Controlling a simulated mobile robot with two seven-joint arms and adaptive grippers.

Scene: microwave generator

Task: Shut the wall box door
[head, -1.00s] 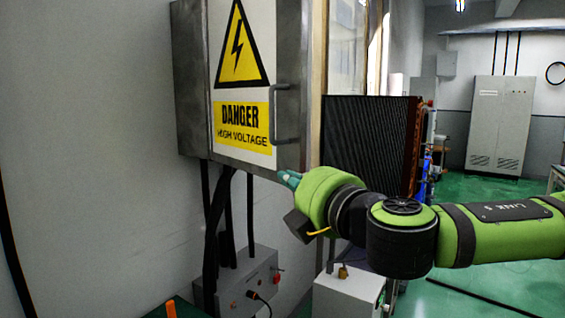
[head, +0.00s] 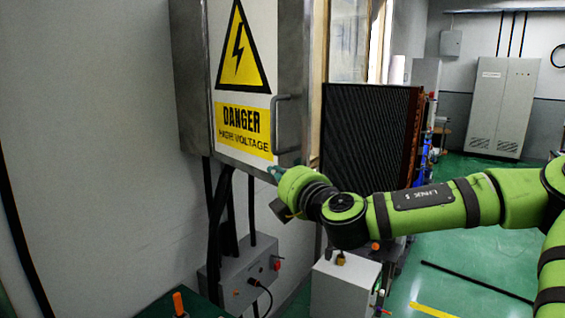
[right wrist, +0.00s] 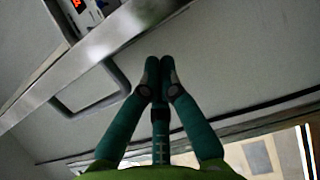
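The wall box (head: 190,80) hangs on the left wall in the head view. Its door (head: 228,92) carries danger signs and has a bar handle (head: 280,126) near its right edge. How far the door stands open cannot be told clearly. My right gripper (head: 274,169) is at the door's lower right corner, below the handle. In the right wrist view the teal fingertips (right wrist: 159,72) are together with nothing between them, close to a grey panel, with the handle (right wrist: 95,95) to their left. Contact cannot be told. My left gripper is not in view.
Black cables hang under the box to a grey control box (head: 240,278). A white box (head: 343,288) stands below my right arm, and a dark radiator-like panel (head: 366,130) stands behind it. The green floor (head: 450,280) is partly clear at right.

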